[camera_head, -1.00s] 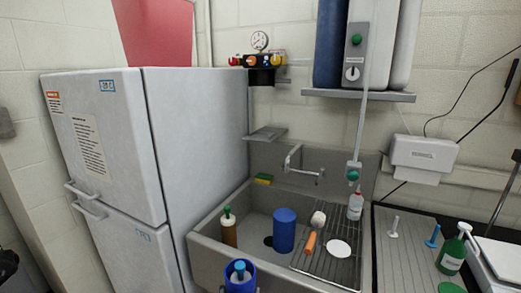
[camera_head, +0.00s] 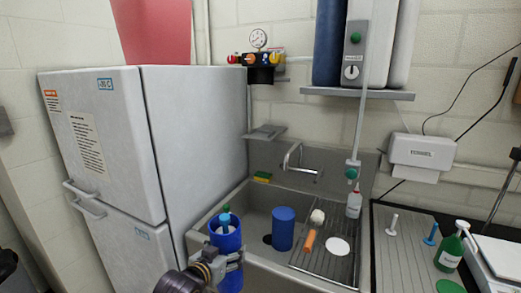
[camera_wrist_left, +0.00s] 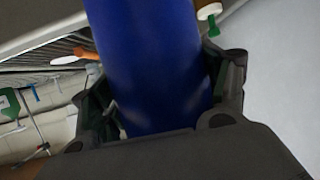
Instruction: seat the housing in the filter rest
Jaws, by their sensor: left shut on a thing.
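The blue cylindrical housing (camera_head: 229,242) is upright at the front left of the sink, with a lighter blue piece showing in its open top. My left gripper (camera_head: 230,262) is shut around its side. In the left wrist view the housing (camera_wrist_left: 150,65) fills the space between the dark fingers. A black filter head (camera_head: 261,76) with a gauge is mounted above that shelf. My right gripper is not in view.
A faucet (camera_head: 294,158) projects from the back wall. The white fridge (camera_head: 200,150) borders the left side.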

